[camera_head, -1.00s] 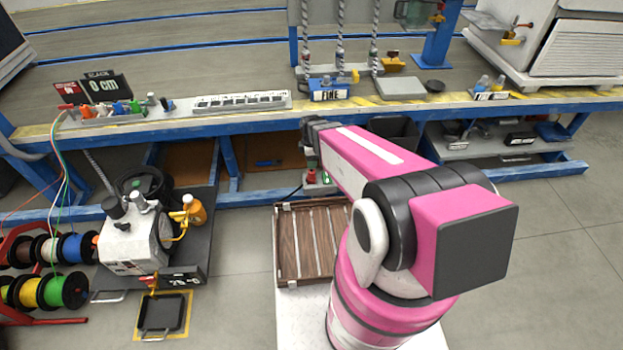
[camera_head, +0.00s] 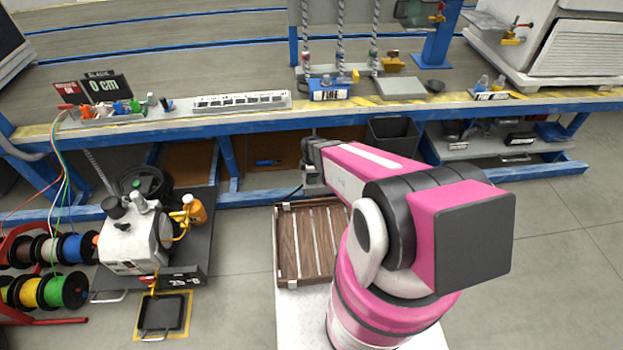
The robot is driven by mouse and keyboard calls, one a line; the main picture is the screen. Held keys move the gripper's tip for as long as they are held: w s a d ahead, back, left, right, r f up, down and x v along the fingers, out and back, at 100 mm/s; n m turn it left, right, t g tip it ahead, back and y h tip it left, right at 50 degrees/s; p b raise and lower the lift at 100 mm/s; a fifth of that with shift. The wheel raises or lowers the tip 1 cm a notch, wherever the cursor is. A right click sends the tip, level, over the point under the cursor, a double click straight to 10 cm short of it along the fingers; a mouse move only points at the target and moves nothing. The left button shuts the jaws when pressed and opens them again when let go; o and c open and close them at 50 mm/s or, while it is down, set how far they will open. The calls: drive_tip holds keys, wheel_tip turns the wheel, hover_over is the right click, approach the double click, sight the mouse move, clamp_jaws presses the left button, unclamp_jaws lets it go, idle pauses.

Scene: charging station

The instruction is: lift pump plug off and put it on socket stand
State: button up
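The white pump (camera_head: 135,243) stands on a dark cart at the lower left, with black and grey caps on its top. I cannot tell which part is the pump plug. A grey rack (camera_head: 120,110) with small red, blue and green pieces stands on the bench at the left; I cannot tell whether it is the socket stand. My gripper (camera_head: 313,180) points down beyond the far edge of the wooden slatted tray, well right of the pump. Its fingertips are small and partly hidden, so its opening and any held thing cannot be made out.
The blue bench (camera_head: 250,119) runs across behind my gripper, with a long grey strip (camera_head: 240,101) on it. The wooden slatted tray (camera_head: 283,262) lies in front of my arm. Cable spools (camera_head: 60,290) stand at the far left. The floor between cart and tray is clear.

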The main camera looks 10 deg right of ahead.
drive_tip(key=c, duration=1.1)
drive_tip(key=shift+r, duration=0.6)
drive_tip(key=r, duration=0.3)
drive_tip(key=shift+s+a+r, duration=0.3)
drive_tip(key=shift+s+r, duration=0.05)
drive_tip(key=shift+s, duration=0.05)
drive_tip(key=s+a+r, duration=0.6)
drive_tip(key=s+a, duration=0.1)
drive_tip(key=a, duration=0.1)
drive_tip(key=shift+w+a+f, duration=0.1)
drive_tip(key=shift+f, duration=0.9)
drive_tip(key=shift+w+a+f, duration=0.1)
drive_tip(key=shift+f, duration=0.9)
drive_tip(key=shift+r, duration=1.55)
drive_tip(key=shift+d, duration=0.1)
